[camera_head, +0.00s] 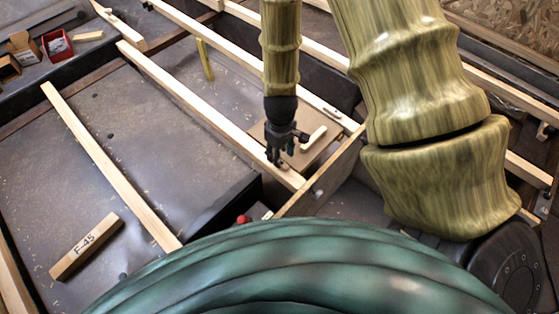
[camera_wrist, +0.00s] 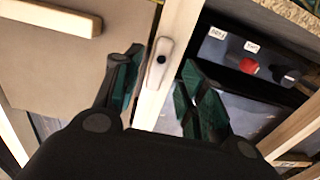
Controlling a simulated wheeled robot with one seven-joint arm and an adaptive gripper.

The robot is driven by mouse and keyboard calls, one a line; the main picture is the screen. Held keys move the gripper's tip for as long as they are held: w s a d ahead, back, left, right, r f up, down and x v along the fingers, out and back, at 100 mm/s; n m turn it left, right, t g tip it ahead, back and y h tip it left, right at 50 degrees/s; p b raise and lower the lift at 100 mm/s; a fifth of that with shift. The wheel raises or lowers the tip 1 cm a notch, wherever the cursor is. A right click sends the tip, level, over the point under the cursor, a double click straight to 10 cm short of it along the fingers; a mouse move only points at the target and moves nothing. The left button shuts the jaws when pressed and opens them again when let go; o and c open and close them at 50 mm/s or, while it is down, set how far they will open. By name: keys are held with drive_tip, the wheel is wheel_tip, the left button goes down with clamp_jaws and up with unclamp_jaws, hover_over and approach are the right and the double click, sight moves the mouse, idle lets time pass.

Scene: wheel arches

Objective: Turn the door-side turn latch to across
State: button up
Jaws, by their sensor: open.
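A small pale turn latch (camera_wrist: 160,64) with a dark pivot sits on a light wooden rail (camera_wrist: 178,22). In the wrist view its long side lies roughly along the rail. My gripper (camera_wrist: 163,57) is open, with one finger on each side of the latch and visible gaps to it. In the head view my gripper (camera_head: 278,158) points down at the near end of the rail (camera_head: 215,120), and the latch is mostly hidden by the fingers. Another small latch (camera_head: 333,113) with a dark pivot shows on a rail farther right.
A brown panel (camera_wrist: 70,65) with a pale bar handle (camera_wrist: 50,16) lies left of the rail. A red knob (camera_wrist: 249,66), labels and a dark switch box lie to its right. A loose block marked F-45 (camera_head: 87,246) lies at the lower left.

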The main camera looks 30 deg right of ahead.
drive_tip(key=shift+f+b, duration=0.3)
drive_tip(key=shift+f, duration=1.55)
drive_tip(key=shift+a, duration=0.1)
clamp_jaws()
